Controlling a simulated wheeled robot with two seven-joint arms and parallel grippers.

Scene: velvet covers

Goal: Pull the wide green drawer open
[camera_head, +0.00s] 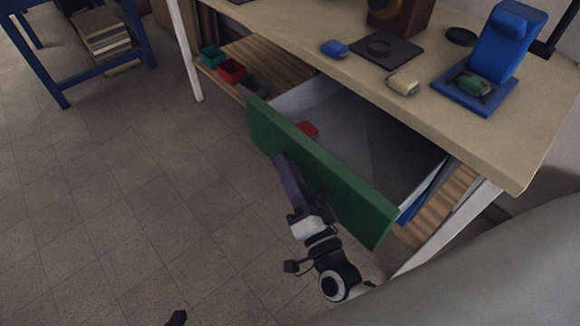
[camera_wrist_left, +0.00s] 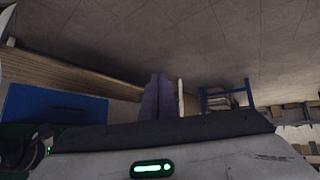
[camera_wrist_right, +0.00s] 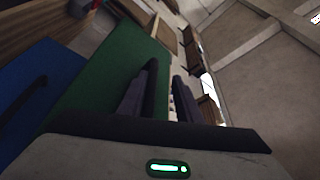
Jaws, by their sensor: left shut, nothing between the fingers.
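The wide green drawer (camera_head: 325,170) is pulled out from under the table, its inside visible and a red item (camera_head: 307,130) in it. My right gripper (camera_head: 280,160) is at the outer face of its front. In the right wrist view the green front (camera_wrist_right: 110,70) fills the middle left. A dark bar, apparently its handle (camera_wrist_right: 150,85), shows between the fingers (camera_wrist_right: 158,95), which stand apart with a gap at the right finger. My left gripper (camera_wrist_left: 158,95) is shut and empty, away from the drawer; only a dark tip shows at the head view's bottom edge (camera_head: 177,318).
The table (camera_head: 450,115) carries a blue stand (camera_head: 490,60), a dark pad and small items. A shelf beneath holds small red, green and grey bins (camera_head: 230,70). A blue drawer (camera_wrist_right: 30,90) is beside the green front. The tiled floor at left is clear up to a blue rack (camera_head: 85,70).

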